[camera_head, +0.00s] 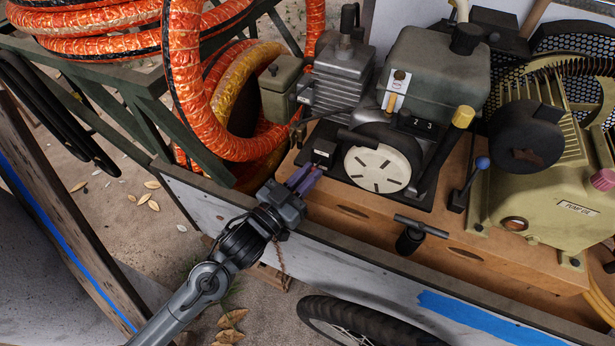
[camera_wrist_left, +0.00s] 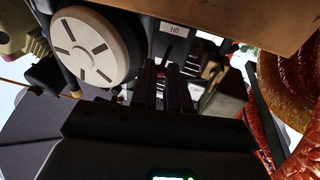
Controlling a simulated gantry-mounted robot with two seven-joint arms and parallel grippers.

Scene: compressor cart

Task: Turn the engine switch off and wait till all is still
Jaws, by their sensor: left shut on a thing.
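The engine (camera_head: 375,110) sits on the cart's wooden deck, with a white slotted disc (camera_head: 377,168) on its near face. Left of the disc is a small black switch box (camera_head: 323,151) with a label. In the left wrist view the switch box (camera_wrist_left: 175,28) is at the top centre, beside the disc (camera_wrist_left: 90,47). My left gripper (camera_head: 309,174) reaches up from the lower left, its purple-grey fingers at the box's near lower side. It is shut on the engine switch, mostly hidden between the fingertips; a small red part shows there in the wrist view. I cannot read the switch's position.
Orange hose coils (camera_head: 205,95) hang at the left over a green frame. A blue-knobbed lever (camera_head: 482,163) and the beige pump (camera_head: 550,195) stand to the right. A black T-handle (camera_head: 412,238) is at the deck's front edge.

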